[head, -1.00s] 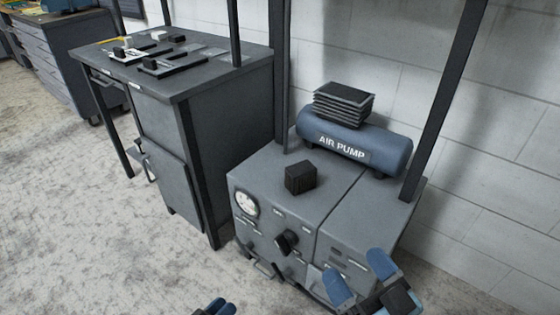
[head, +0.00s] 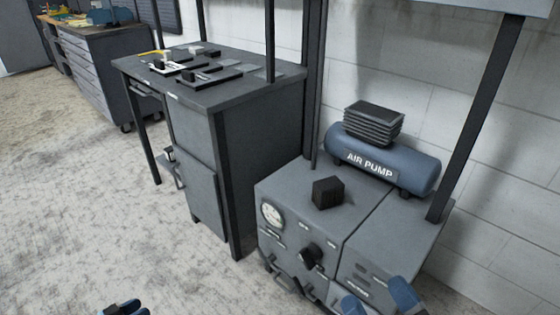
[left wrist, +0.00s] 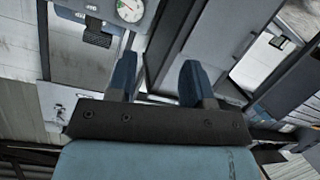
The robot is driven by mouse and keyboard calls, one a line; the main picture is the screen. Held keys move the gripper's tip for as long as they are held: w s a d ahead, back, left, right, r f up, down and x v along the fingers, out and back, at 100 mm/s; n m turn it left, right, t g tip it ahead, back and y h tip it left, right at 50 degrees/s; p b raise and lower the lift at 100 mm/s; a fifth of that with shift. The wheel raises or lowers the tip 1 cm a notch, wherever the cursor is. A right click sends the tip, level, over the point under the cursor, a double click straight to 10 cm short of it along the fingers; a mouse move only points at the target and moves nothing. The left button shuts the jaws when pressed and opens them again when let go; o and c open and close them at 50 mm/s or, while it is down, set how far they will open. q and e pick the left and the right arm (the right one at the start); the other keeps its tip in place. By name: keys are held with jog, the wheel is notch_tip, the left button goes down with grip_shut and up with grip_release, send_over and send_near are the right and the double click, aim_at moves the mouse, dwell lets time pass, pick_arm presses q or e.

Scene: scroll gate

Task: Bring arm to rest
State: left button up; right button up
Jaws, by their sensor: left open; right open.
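My left gripper (head: 122,308) shows only its blue fingertips at the bottom edge of the head view, over the bare floor. In the left wrist view its two blue fingers (left wrist: 158,80) stand apart with nothing between them. My right gripper (head: 380,298) is at the bottom right of the head view, in front of the grey pump cabinet (head: 372,238). Its blue fingers are apart and I see nothing held. The rest of both arms is out of the head view.
A blue air pump (head: 385,165) and a black block (head: 328,192) sit on the cabinet. A round gauge (head: 272,215) and a black knob (head: 311,255) are on its front. A dark workbench (head: 215,95) stands left of it. The floor (head: 80,200) at left is clear.

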pick_arm(q)
jog(key=s+d+r+m+g+h, duration=0.15)
jog(key=s+d+r+m, duration=0.4)
jog(key=d+r, duration=0.75)
jog(key=s+d+r+m+h, duration=0.25)
jog(key=s+d+r, duration=0.75)
jog(key=r, duration=0.5)
jog(key=w+d+r+n+t+y, duration=0.3)
jog(key=w+d+r+n+t, duration=0.3)
jog(key=d+r+n+t, duration=0.3)
jog(key=s+a+r+g+y+p, duration=0.4)
jog(key=a+r+g+y+p, duration=0.2)
jog(key=p, duration=3.1)
jog(key=a+g, duration=0.1)
jog(key=g, duration=0.1)
jog(key=shift+a+g, duration=0.25)
jog(key=shift+g, duration=0.1)
pick_arm(e)
jog(key=s+d+r+g+h, duration=0.4)
jog(key=d+r+g+h, duration=0.1)
jog(key=d+g+h, duration=0.1)
jog(key=shift+d+r+g, duration=0.3)
jog(key=shift+d+g, duration=0.3)
jog(key=shift+d, duration=0.3)
